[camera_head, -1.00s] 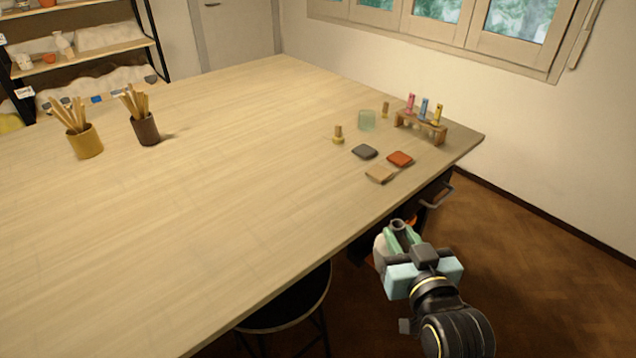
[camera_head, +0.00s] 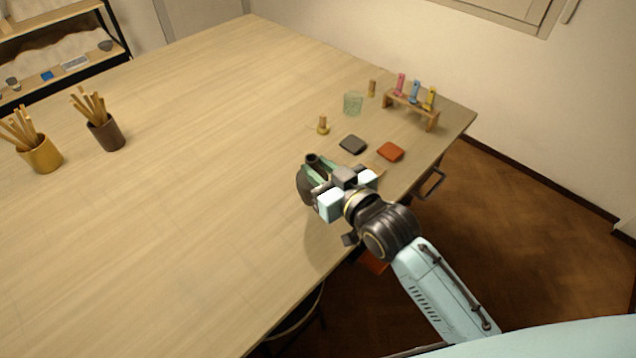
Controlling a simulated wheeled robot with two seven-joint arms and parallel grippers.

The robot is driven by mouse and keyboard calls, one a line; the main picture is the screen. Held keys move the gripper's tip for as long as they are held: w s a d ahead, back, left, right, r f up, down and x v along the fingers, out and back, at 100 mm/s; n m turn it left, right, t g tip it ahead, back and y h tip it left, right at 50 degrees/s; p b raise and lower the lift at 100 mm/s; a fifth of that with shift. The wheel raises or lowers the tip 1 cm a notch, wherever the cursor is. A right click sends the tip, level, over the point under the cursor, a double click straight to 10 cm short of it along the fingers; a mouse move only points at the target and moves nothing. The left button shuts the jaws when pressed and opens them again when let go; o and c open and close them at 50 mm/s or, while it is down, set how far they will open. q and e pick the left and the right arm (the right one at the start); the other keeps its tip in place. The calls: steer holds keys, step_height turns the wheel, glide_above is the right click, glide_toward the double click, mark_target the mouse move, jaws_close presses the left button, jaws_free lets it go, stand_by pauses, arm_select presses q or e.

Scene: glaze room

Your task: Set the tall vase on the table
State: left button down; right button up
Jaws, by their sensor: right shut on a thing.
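The tall vase (camera_head: 307,187) is dark and rounded, with a narrow neck at the top. My right gripper (camera_head: 320,172) is shut on it near the neck, and the gripper and wrist hide much of its right side. The vase is upright or nearly so, over the front right part of the wooden table (camera_head: 190,215). I cannot tell whether its base touches the tabletop. My left gripper is not in view.
Grey (camera_head: 352,145) and red (camera_head: 390,152) tiles lie just beyond the gripper, with a tan one partly hidden. A glass (camera_head: 353,103), small stoppers and a rack of coloured vials (camera_head: 411,106) stand behind. Tool pots (camera_head: 106,134) stand left; the table's middle is clear.

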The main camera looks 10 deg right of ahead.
step_height(320, 180, down, 3)
steer(key=shift+w+f, duration=0.1)
steer(key=shift+f, duration=0.4)
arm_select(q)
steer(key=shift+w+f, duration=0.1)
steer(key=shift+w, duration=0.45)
arm_select(e)
steer(key=shift+f, duration=0.1)
steer(key=o, duration=0.8)
steer(key=shift+f, duration=0.1)
steer(key=shift+o, duration=0.2)
